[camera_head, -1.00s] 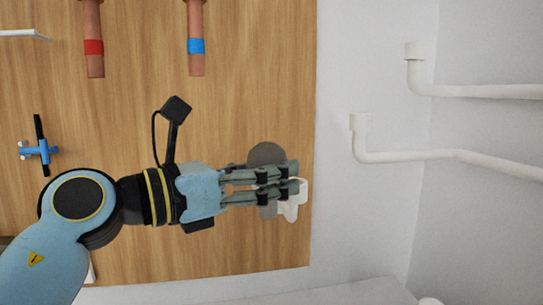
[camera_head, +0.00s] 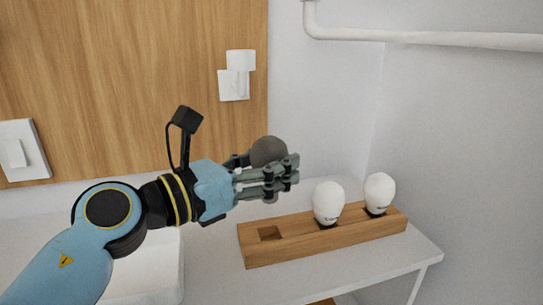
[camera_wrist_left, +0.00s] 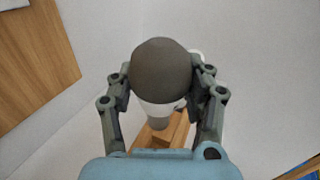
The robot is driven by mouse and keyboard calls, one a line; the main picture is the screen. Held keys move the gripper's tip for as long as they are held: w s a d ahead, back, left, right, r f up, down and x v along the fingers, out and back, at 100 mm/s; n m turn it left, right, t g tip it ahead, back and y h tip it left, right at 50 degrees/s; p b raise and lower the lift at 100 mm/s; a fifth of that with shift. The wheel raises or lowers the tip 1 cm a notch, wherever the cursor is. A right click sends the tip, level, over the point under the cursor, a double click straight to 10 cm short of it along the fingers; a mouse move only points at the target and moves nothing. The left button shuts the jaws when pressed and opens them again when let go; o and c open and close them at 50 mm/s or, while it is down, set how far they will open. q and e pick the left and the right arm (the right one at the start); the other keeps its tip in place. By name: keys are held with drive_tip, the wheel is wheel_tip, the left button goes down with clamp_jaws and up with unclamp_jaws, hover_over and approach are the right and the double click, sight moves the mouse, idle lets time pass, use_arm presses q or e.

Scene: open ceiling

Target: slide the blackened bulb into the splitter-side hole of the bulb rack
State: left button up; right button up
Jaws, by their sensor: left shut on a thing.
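The blackened bulb (camera_head: 267,151) is dark grey and round, and it is held in the fingers of my left gripper (camera_head: 287,172). In the left wrist view the dark globe (camera_wrist_left: 161,70) sits between the two fingers, with its paler neck pointing down the picture. The bulb rack (camera_head: 300,243) is a wooden block on a white surface, below and to the right of the gripper in the head view. Its left hole (camera_head: 270,233) is square and empty. Two white bulbs stand in the rack, one in the middle (camera_head: 328,201) and one at the right (camera_head: 379,192). My right gripper is not in view.
A wooden wall panel (camera_head: 110,90) carries a white fitting (camera_head: 238,75) and a white switch plate (camera_head: 22,150). A white pipe (camera_head: 430,38) runs along the wall at upper right. The white shelf (camera_head: 395,262) has bare room in front of the rack.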

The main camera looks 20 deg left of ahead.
sight(269, 199)
use_arm(q)
drive_tip(key=shift+r, duration=0.1)
wheel_tip(269, 199, down, 6)
drive_tip(key=b, duration=0.4)
drive_tip(key=shift+b, duration=0.3)
drive_tip(key=shift+p, duration=0.4)
idle(1.5)
idle(0.4)
